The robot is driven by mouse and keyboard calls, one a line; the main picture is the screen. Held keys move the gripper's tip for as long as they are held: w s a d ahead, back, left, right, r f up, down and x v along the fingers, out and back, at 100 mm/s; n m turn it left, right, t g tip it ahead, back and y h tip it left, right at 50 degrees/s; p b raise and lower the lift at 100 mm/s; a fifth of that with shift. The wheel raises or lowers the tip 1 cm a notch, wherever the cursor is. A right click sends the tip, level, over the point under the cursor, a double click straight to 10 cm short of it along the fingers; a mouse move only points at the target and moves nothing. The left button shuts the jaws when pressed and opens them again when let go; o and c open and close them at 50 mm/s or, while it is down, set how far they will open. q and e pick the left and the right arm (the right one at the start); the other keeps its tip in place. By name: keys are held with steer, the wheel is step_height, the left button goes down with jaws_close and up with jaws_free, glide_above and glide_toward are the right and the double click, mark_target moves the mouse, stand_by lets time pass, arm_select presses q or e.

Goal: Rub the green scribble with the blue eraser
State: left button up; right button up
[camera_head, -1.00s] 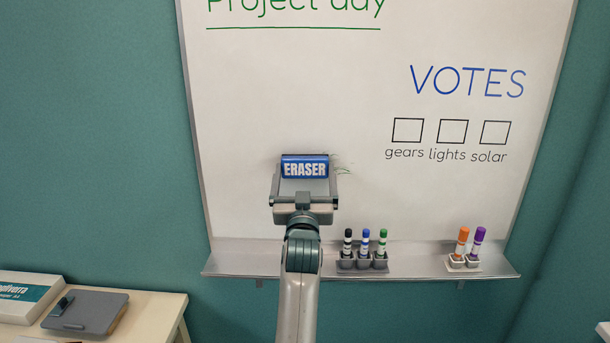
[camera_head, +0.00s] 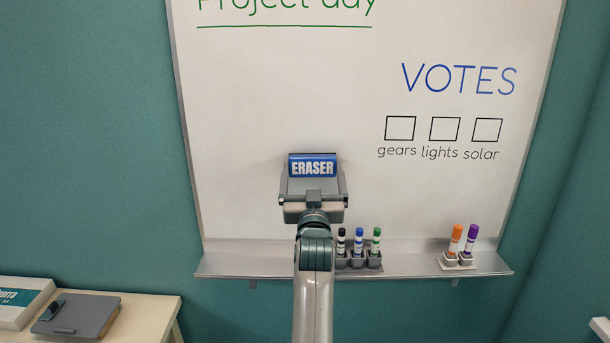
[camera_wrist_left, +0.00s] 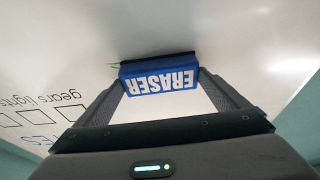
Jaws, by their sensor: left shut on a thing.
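The blue eraser (camera_head: 313,168), lettered ERASER, is against the lower middle of the whiteboard (camera_head: 250,110). My left gripper (camera_head: 313,186) is shut on it; in the left wrist view both fingers hold the eraser (camera_wrist_left: 160,82) at its ends, its dark pad side toward the board. The green scribble does not show in the head view; the eraser and gripper cover that part of the board. A small faint mark (camera_wrist_left: 114,65) shows beside the eraser in the left wrist view. My right gripper is not in view.
A tray ledge (camera_head: 415,262) below the board holds black, blue and green markers (camera_head: 359,245), and orange and purple markers (camera_head: 463,242) farther right. VOTES lettering (camera_head: 458,78) and three boxes are at right. A side table (camera_head: 140,318) stands at lower left.

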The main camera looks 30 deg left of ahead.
mark_target(330, 167)
arm_select(q)
steer(key=shift+w+d, duration=0.15)
steer(key=shift+d, duration=0.05)
stand_by(0.3)
steer(key=shift+w+d+b, duration=0.35)
steer(key=shift+w+d, duration=0.05)
steer(key=shift+d, duration=0.25)
steer(key=shift+w+d+b, duration=0.35)
steer(key=shift+w+d, duration=0.05)
steer(key=shift+d, duration=0.2)
steer(key=shift+w+d, duration=0.1)
steer(key=shift+d, duration=0.3)
steer(key=shift+r, duration=0.15)
